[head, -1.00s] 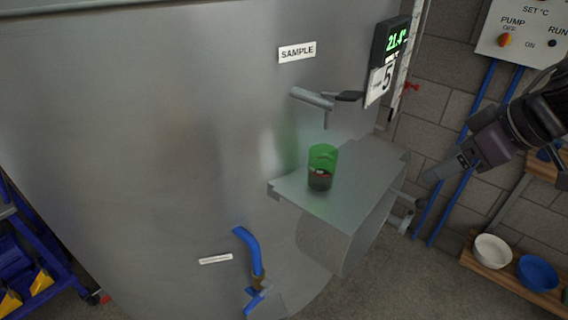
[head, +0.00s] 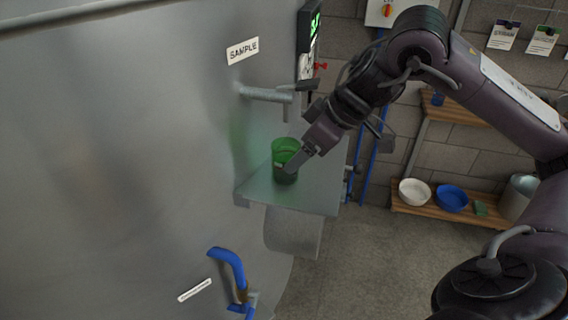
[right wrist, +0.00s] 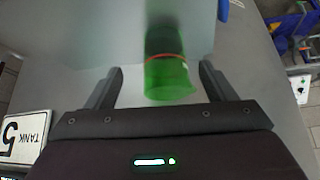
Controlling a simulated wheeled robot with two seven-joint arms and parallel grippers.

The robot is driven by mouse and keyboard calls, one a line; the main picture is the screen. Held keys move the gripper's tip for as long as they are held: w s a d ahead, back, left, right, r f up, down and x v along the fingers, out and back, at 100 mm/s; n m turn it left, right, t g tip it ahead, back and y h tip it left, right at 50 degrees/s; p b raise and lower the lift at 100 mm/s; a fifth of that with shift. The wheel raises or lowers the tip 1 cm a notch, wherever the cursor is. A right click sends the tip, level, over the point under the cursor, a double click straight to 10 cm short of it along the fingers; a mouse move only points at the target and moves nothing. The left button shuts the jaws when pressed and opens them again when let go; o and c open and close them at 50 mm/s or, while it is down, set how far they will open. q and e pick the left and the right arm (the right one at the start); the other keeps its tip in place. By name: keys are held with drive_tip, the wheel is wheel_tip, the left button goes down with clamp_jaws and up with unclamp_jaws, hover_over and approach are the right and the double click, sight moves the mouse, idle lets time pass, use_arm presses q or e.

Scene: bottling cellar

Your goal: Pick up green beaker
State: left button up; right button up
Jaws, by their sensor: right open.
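The green beaker (head: 283,149) is see-through and stands upright on the metal shelf (head: 318,198) on the side of the tank. My right gripper (head: 291,166) is at the beaker's right side in the head view, partly covering it. In the right wrist view the beaker (right wrist: 168,78) lies ahead between the two spread fingers of my right gripper (right wrist: 163,76), with gaps on both sides. A red band runs around the beaker there. The fingers are open and hold nothing. My left gripper is not in view.
The sample tap (head: 265,94) juts from the tank (head: 120,150) just above and behind the beaker. A blue valve (head: 228,268) sits lower on the tank. At right, a wooden rack (head: 425,210) holds a white bowl (head: 413,191) and a blue bowl (head: 452,198).

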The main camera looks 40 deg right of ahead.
sight(282, 149)
drive_tip(key=shift+w+a+f, duration=0.1)
drive_tip(key=shift+w+a, duration=0.05)
drive_tip(key=shift+a, duration=0.1)
drive_tip(key=p+x, duration=0.2)
drive_tip(key=x, duration=0.2)
drive_tip(key=shift+a, duration=0.15)
drive_tip(key=shift+w+f, duration=0.15)
drive_tip(key=shift+f, duration=0.2)
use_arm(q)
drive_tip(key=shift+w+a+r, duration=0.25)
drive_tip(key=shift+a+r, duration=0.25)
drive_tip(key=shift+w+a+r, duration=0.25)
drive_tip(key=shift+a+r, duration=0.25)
use_arm(e)
drive_tip(key=c, duration=1)
drive_tip(key=shift+c, duration=1)
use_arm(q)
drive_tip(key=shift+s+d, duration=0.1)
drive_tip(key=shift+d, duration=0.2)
